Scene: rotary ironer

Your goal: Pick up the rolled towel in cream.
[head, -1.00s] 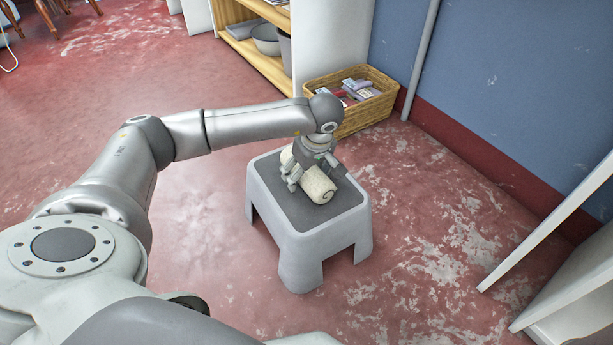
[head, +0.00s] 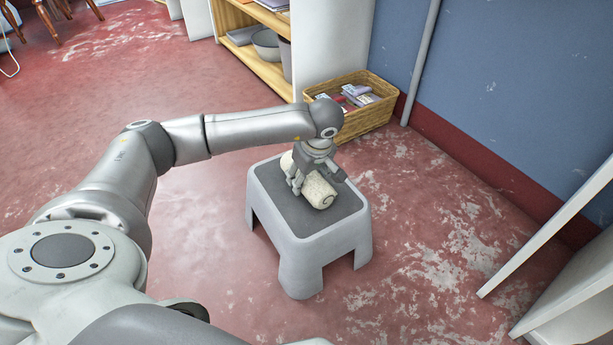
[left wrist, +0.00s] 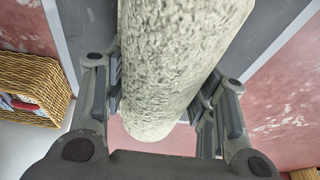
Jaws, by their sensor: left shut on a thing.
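The cream rolled towel (head: 319,190) lies on its side along the dark top of a grey step stool (head: 325,245). My left gripper (head: 312,180) comes down over the towel from above, with its fingers on either side of it. In the left wrist view the towel (left wrist: 170,60) fills the middle, and my left gripper (left wrist: 165,95) is shut on it with a finger pad at each side. I cannot tell whether the towel touches the stool or is slightly raised. My right gripper is not in view.
A wicker basket (head: 362,122) with several small packets stands on the floor behind the stool, by the blue wall. A wooden shelf (head: 262,60) with bowls is at the back. White panels (head: 550,235) stand at the right. The floor left of the stool is clear.

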